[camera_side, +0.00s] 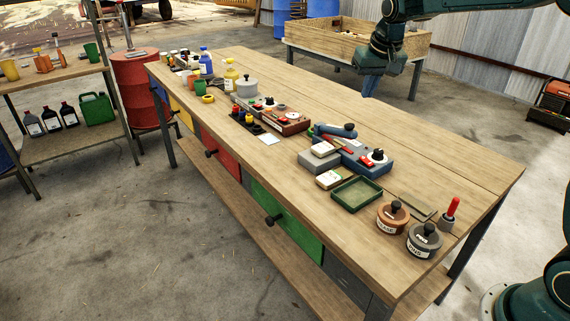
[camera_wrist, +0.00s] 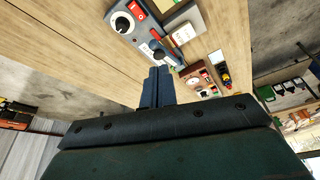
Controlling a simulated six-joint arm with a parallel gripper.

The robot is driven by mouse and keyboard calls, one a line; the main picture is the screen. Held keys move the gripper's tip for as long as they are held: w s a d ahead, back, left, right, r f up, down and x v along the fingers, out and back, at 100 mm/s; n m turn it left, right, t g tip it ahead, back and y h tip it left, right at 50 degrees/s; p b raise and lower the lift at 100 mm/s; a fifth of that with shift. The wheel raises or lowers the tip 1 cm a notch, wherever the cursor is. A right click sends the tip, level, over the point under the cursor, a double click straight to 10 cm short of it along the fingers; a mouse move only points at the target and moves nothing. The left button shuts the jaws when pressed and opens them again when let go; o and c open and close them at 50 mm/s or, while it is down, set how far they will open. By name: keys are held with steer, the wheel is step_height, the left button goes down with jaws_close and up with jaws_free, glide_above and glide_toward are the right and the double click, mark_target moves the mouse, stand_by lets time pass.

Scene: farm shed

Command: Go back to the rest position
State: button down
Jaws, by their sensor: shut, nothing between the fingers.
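My gripper (camera_side: 369,86) hangs at the upper right of the side view, above the far edge of the workbench (camera_side: 440,165). Its blue fingers point down and stay clear of the items on the bench. In the wrist view my gripper (camera_wrist: 157,75) has its fingers together with nothing between them. Beyond the fingertips in that view lies a grey-blue device (camera_wrist: 128,18) with a white dial and a red switch.
Along the bench stand a green tray (camera_side: 356,194), two lidded pots (camera_side: 392,217), a red-handled tool (camera_side: 451,212), a grey pot (camera_side: 247,88) and several bottles. A wooden crate (camera_side: 320,40) stands behind. The bench's far strip is mostly bare.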

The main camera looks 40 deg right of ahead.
steer(key=s+a+r+n+t, duration=0.1)
steer(key=s+a+r, duration=0.15)
steer(key=s, duration=0.55)
steer(key=s+a+r+n, duration=0.1)
steer(key=s+a, duration=0.3)
steer(key=s, duration=0.4)
steer(key=s+a+r+n+t, duration=0.1)
steer(key=s+a+r, duration=0.15)
steer(key=s, duration=0.55)
steer(key=s+a+f+n+y, duration=0.1)
steer(key=s+a+f, duration=0.1)
steer(key=s+f, duration=0.3)
steer(key=s, duration=0.4)
steer(key=shift+s+n, duration=0.3)
steer(key=shift+n, duration=0.1)
